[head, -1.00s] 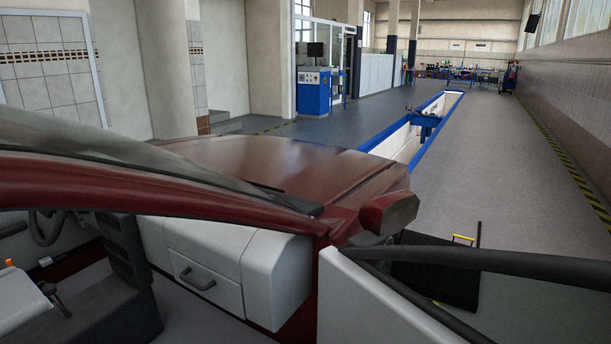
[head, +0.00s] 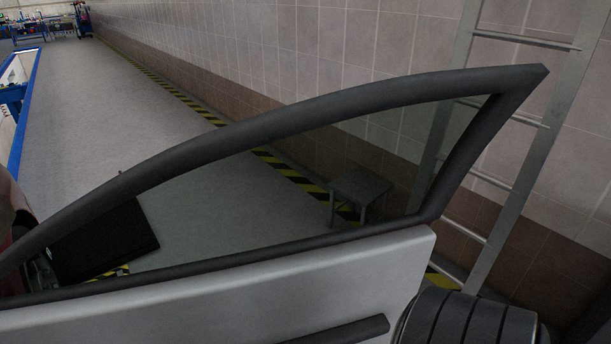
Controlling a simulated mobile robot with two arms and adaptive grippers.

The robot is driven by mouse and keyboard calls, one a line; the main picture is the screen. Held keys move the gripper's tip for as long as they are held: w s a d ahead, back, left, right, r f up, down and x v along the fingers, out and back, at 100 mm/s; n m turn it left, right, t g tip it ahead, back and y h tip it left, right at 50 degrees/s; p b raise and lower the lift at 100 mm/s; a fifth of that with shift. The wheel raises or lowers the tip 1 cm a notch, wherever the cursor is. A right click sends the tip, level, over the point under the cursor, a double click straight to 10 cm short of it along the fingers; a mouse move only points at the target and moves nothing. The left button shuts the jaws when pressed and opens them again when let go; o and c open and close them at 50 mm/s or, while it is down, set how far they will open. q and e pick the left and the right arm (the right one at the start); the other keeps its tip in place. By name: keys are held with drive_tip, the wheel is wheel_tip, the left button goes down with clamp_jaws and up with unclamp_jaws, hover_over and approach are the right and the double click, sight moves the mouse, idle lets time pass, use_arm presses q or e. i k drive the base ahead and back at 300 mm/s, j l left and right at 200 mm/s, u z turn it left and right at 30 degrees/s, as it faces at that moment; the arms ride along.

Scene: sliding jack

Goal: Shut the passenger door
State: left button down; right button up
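The passenger door (head: 215,318) of the red car stands open and fills the lower part of the head view. Its light grey inner panel faces me, and a dark handle or armrest (head: 340,331) shows at the bottom edge. The black window frame (head: 330,112) rises above the panel, and I see the floor through the glass. The door's free rear edge is at the right, beside its upper corner (head: 428,236). The lower part of the door is cut off by the picture. Neither of my grippers is in view.
A black ribbed round thing (head: 468,322), perhaps a tyre, is just right of the door edge. A small stool (head: 361,188) and a metal ladder (head: 515,190) stand by the tiled wall. A dark flat panel (head: 105,240) is beyond the door.

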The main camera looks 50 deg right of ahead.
sight(353, 285)
drive_tip(key=z, duration=1.05)
drive_tip(key=k, duration=0.3)
drive_tip(key=k+u, duration=0.1)
drive_tip(key=u, duration=0.3)
drive_tip(key=k+u, duration=0.15)
drive_tip(key=u, duration=0.3)
drive_tip(key=k+j+u, duration=0.1)
drive_tip(key=u, duration=0.3)
drive_tip(key=l+u, duration=0.1)
drive_tip(key=l, duration=0.4)
drive_tip(key=l+u, duration=0.1)
drive_tip(key=l, duration=0.4)
drive_tip(key=k+l+u, duration=0.1)
drive_tip(key=l, duration=0.4)
drive_tip(key=k+l+u, duration=0.1)
drive_tip(key=l, duration=0.4)
drive_tip(key=k+l+u, duration=0.1)
drive_tip(key=l, duration=0.4)
